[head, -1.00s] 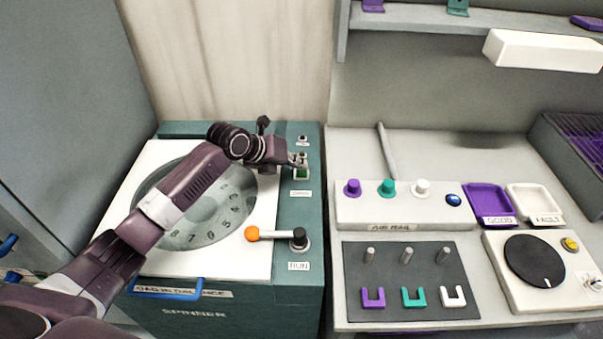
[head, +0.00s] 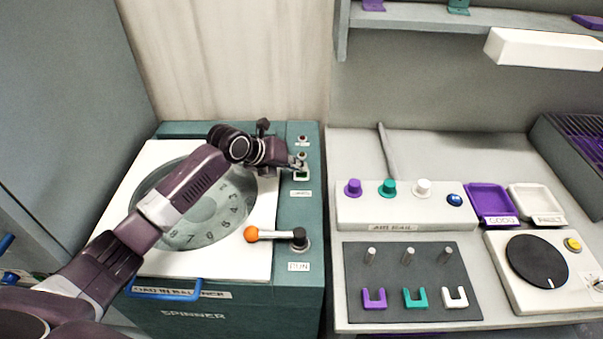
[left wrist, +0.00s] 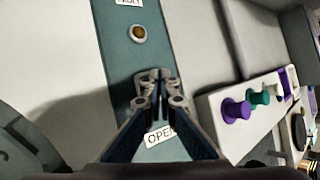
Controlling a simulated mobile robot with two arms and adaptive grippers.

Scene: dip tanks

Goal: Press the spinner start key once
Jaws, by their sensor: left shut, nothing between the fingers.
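The spinner (head: 220,312) is a green cabinet with a white top and a round window (head: 205,236) over a numbered disc. A green strip along its right side carries small controls. A green key (head: 301,177) sits above a label reading OPEN (head: 301,193). My left gripper (head: 301,165) is shut and empty, its tips right at this key. In the left wrist view the closed fingertips (left wrist: 158,78) point at the strip just above the OPEN label (left wrist: 161,135) and hide the key. I cannot tell whether they touch it. My right gripper is out of view.
A lever with an orange ball (head: 251,234) and black hub (head: 299,239) sits above the RUN label (head: 299,266). An amber button (left wrist: 138,34) lies beyond the fingertips. A knob box (head: 400,212) and trays stand on the right bench.

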